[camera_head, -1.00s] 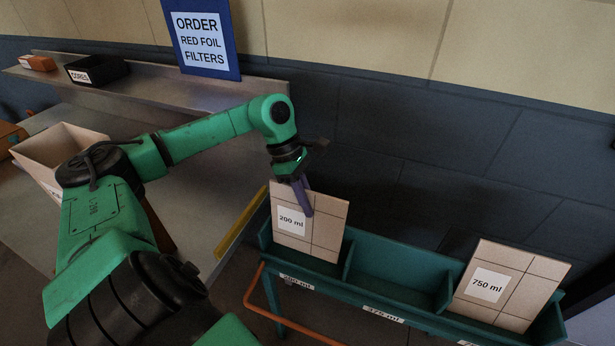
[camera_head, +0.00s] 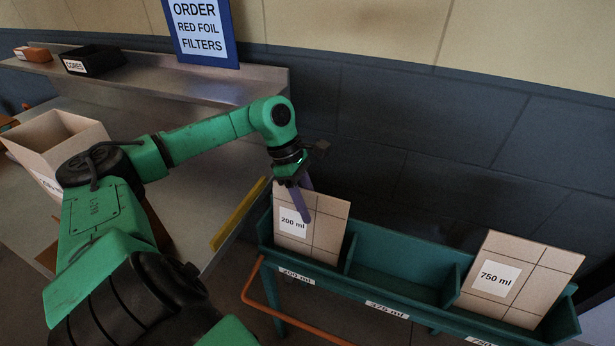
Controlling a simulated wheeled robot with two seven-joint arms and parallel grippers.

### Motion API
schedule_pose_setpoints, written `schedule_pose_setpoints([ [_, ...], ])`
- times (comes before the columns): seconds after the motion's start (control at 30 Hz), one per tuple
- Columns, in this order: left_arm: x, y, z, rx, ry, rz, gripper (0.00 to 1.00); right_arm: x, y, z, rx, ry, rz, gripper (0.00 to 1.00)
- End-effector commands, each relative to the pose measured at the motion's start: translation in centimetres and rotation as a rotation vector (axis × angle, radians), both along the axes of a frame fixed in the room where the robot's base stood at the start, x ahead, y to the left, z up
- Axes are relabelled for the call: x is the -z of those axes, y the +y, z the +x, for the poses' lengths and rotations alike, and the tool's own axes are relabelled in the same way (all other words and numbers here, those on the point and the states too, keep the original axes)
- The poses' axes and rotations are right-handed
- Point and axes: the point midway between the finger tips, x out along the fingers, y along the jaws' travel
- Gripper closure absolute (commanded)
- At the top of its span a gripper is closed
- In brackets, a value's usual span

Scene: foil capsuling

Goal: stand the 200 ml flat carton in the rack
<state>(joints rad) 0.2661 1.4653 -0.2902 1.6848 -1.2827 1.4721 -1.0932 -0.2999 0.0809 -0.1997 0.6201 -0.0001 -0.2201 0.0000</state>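The 200 ml flat carton (camera_head: 325,232), tan with a white label, stands upright, slightly tilted, in the left compartment of the green rack (camera_head: 400,244), above the 200 ml tag. Its lower edge is hidden behind the rack's front wall, so I cannot tell whether it touches the bottom. My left gripper (camera_head: 304,208) is at the carton's top edge, shut on it, with a purple finger across its front face. The far finger is largely hidden. My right gripper is out of view.
A 750 ml carton (camera_head: 520,280) stands in the rack's right compartment; the middle one is empty. An orange rail (camera_head: 252,285) runs along the rack's front. An open box (camera_head: 60,140) stands on the bench at left. A yellow strip (camera_head: 240,215) edges the bench.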

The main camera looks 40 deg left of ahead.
Motion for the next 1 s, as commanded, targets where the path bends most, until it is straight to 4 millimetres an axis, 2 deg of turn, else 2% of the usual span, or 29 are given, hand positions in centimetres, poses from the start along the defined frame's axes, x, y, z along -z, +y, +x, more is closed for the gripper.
schedule_pose_setpoints([
  [0.13, -0.6, 0.3, 0.0, -0.001, 0.000, 0.000, 0.56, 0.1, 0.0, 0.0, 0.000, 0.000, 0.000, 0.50],
  [0.27, -2.3, 1.1, 0.0, -0.001, -0.002, 0.002, 0.56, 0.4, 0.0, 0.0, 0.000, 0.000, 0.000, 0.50],
  [0.43, -5.7, 2.4, -0.1, -0.001, -0.005, -0.001, 0.56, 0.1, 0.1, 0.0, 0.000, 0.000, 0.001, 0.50],
  [0.7, -12.0, 4.8, -0.3, -0.002, -0.006, -0.002, 0.56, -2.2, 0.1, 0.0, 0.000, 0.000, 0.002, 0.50],
  [0.83, -13.3, 5.5, -0.4, 0.000, -0.003, -0.001, 0.56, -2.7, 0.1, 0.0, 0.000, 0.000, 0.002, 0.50],
  [1.0, -13.4, 5.7, -0.5, 0.000, 0.001, 0.001, 0.56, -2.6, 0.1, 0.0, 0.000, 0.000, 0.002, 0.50],
])
